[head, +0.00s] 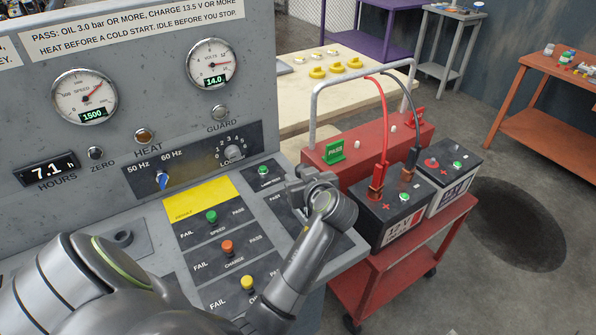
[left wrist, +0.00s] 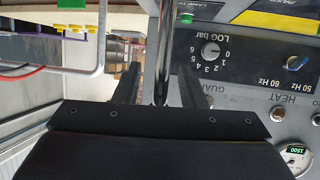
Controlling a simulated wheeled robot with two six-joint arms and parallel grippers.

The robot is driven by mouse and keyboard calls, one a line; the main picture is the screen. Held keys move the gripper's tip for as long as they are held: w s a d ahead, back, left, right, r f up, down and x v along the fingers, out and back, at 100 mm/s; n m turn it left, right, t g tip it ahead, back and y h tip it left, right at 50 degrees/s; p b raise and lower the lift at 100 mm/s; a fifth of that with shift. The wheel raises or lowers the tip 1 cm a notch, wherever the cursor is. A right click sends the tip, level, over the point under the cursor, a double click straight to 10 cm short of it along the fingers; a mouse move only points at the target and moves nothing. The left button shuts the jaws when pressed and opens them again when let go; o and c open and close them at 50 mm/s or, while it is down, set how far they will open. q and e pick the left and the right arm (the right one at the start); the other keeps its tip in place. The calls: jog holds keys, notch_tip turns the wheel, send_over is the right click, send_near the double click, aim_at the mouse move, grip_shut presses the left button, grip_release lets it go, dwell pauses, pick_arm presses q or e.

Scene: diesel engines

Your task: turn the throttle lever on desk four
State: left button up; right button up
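My left gripper (head: 306,188) is over the right end of the grey test desk (head: 62,215), above a dark plate. In the left wrist view its two fingers (left wrist: 160,82) stand apart. A shiny upright metal rod (left wrist: 163,45) shows between them, with a gap on each side. It looks like the throttle lever, but its handle and base cannot be seen there. In the head view my gripper and wrist hide the lever. My right gripper is not in view.
The desk's back panel holds a speed gauge (head: 84,97) at 1500 and a volts gauge (head: 210,64) at 14.0. Verdict switches (head: 227,247) line the desk beside my forearm. A red cart (head: 400,262) with batteries and a tall grey handle stands close at the right.

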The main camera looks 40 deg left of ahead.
pick_arm(q)
jog(key=shift+s+d+r, duration=0.1)
jog(key=shift+d, duration=0.2)
jog(key=shift+c, duration=0.9)
grip_shut()
jog(key=shift+r, duration=0.1)
